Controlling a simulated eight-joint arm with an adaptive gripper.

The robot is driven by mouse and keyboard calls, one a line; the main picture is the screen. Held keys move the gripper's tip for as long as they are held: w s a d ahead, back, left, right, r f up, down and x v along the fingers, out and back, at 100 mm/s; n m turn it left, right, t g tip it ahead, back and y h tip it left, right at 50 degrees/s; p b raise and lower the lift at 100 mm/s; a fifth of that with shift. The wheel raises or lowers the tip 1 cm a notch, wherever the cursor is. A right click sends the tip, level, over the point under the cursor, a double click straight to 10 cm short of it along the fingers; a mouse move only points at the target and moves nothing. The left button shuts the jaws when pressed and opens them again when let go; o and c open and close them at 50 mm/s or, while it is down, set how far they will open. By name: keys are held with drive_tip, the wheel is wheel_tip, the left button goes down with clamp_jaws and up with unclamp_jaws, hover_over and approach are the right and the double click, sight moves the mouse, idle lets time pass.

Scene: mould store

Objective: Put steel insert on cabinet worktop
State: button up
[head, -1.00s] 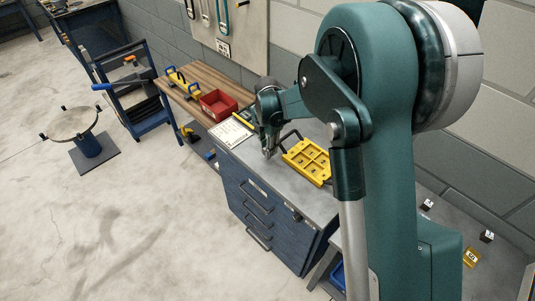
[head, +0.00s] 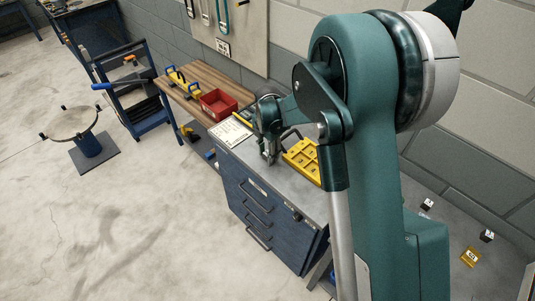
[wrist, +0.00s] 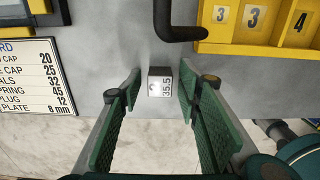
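The steel insert is most likely a small grey block (wrist: 160,83) with a white label reading "2" and "35.5". It stands on the grey cabinet worktop (wrist: 120,60), near the front edge. In the wrist view my gripper (wrist: 159,88) is open, with its green-padded fingers on either side of the block and a narrow gap on each side. In the head view my gripper (head: 269,156) is low over the worktop, left of the yellow tray; I cannot make out the block there.
A yellow tray (head: 302,158) with numbered compartments and a dark handle (wrist: 181,30) lies close on the right. A printed card (wrist: 35,80) lies on the left. A red bin (head: 218,103) stands on the wooden bench behind. Blue drawers (head: 262,215) are below.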

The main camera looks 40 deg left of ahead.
sight(267, 153)
drive_tip(key=shift+r, duration=0.15)
wheel_tip(267, 153, up, 12)
idle(1.0)
idle(0.5)
idle(0.4)
